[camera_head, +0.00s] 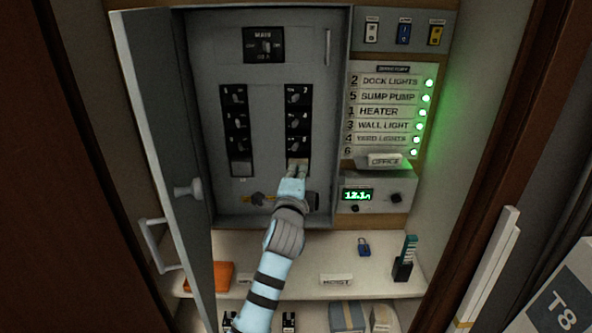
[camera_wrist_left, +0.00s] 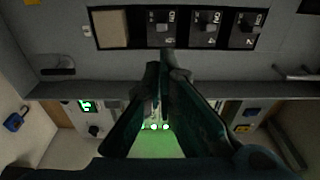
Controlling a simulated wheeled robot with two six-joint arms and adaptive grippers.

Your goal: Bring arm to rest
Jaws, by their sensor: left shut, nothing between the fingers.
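My left gripper (camera_head: 297,172) is in the open grey breaker panel, its fingertips at the lower end of the right-hand breaker column (camera_head: 298,117). Its fingers are together with nothing between them. In the left wrist view the shut fingers (camera_wrist_left: 166,62) point at the row of black breakers (camera_wrist_left: 205,30), by the lower edge of the black strip. I cannot tell whether the tips touch it. A beige blank plate (camera_wrist_left: 112,28) fills one end of that strip. My forearm comes up from below, over the shelf. My right gripper is not in view.
The panel door (camera_head: 165,140) stands open at the left, with a knob. The shelf (camera_head: 330,262) below holds an orange box (camera_head: 222,276), a blue padlock (camera_head: 364,246) and a small black holder (camera_head: 403,268). Labels with green lamps (camera_head: 429,83) and a digital meter (camera_head: 358,195) are at right.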

